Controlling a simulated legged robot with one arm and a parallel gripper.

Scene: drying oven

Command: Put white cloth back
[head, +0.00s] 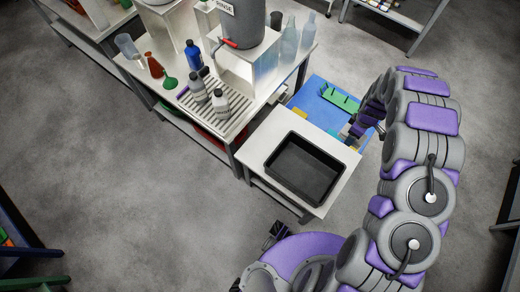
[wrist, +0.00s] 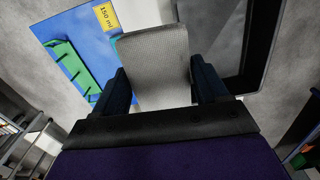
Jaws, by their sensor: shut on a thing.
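The white cloth (wrist: 155,60) shows in the wrist view as a pale grey-white, finely textured piece. It stands out ahead between the two dark blue fingers of my gripper (wrist: 160,84), which is shut on it. In the head view my gripper (head: 352,128) is at the right edge of the low white table (head: 263,139), near the blue mat (head: 313,95). The cloth is too small and covered to make out clearly there. The blue mat also shows in the wrist view (wrist: 90,30), behind and left of the cloth. Whether the cloth touches a surface is unclear.
A black tray (head: 303,168) sits on the low table, left of my gripper. A green rack (head: 340,99) and a yellow label (wrist: 104,16) lie on the blue mat. The bench beyond holds bottles, a drying rack (head: 212,110) and a grey rinse tank (head: 243,22).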

